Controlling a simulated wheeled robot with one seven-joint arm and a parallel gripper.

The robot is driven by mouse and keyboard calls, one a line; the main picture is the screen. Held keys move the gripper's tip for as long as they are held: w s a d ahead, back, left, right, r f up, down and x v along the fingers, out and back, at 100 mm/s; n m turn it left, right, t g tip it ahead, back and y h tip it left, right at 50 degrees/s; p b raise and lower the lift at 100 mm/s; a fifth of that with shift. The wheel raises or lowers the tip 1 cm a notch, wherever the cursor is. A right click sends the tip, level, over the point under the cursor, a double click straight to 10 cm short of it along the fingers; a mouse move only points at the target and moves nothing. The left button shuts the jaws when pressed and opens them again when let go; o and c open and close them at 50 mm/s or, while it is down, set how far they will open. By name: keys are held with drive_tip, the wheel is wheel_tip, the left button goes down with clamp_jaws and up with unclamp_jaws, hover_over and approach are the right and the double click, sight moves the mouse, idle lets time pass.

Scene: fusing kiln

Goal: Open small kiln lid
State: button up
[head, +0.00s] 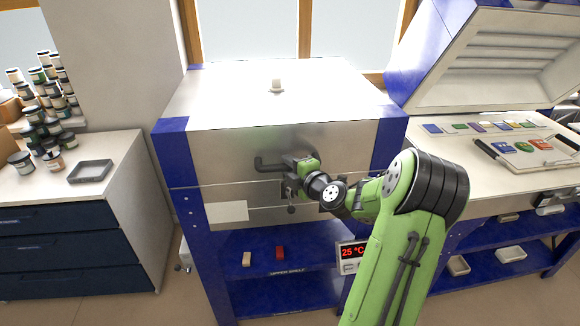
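The small kiln (230,142) stands in the middle of the head view, a steel box with blue corners on a blue stand. Its lid is down. A dark bar handle (268,165) sticks out from the front of the lid, with its left end visible. My gripper (288,178) is at the front of the kiln, at the right part of the handle. My wrist and arm hide the right end of the handle. The fingers are small and partly hidden, so I cannot tell whether they are closed around the bar or only beside it.
A kiln with a raised lid (490,75) stands at the right, with glass pieces on its bed. A display (352,254) reads 25 °C. A lower shelf (310,262) holds small blocks. A drawer cabinet (75,215) with jars and a grey tray (90,172) is at the left.

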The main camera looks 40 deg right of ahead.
clamp_jaws()
